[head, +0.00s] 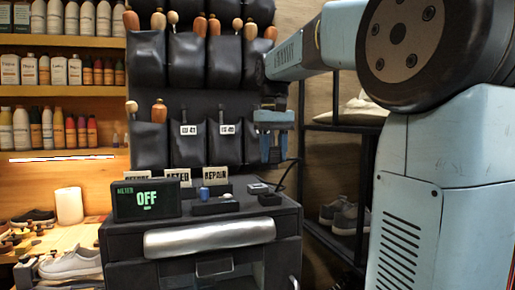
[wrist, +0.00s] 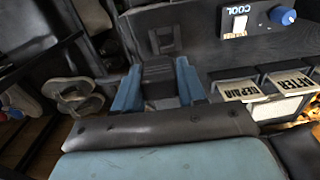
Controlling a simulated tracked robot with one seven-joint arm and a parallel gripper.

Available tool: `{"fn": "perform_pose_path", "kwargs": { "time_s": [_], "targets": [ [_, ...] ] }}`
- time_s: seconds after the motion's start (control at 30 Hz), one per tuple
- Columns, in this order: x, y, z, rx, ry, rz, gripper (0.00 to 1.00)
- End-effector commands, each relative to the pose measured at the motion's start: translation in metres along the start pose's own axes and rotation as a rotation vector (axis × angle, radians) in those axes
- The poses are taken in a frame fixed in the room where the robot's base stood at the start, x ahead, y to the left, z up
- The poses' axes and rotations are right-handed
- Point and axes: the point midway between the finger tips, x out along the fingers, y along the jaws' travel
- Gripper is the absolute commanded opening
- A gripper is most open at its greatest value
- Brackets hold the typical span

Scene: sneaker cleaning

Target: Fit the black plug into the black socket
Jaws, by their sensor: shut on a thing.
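My gripper (head: 275,150) hangs fingers down above the back right of the dark cabinet top in the head view. In the wrist view, my gripper (wrist: 157,88) has its two blue fingers on either side of a dark block, the black plug (wrist: 158,74). The plug is hard to make out in the head view. A square dark outline, apparently the black socket (wrist: 165,39), lies on the cabinet top beyond the fingers, apart from the plug. In the head view it seems to be the low black block (head: 269,200) at the right. Its opening is not clear.
The cabinet top (head: 290,207) carries a meter (head: 147,199) reading OFF, a blue knob (head: 204,193), a white switch (head: 227,197) and a small light-topped box (head: 258,188). Label cards (head: 216,174) stand behind. Hanging black pouches (head: 187,145) and a shoe rack (head: 343,185) are near.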

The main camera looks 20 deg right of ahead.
Motion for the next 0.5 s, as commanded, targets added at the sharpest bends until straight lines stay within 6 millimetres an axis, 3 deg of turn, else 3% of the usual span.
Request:
{"fn": "perform_pose_path", "kwargs": {
  "time_s": [0.2,0.5],
  "targets": [
    [0.000,-0.014,0.000,-0.026,0.000,0.000,0.14],
    [0.011,-0.015,0.000,-0.029,-0.001,0.000,0.14]
  ]
}}
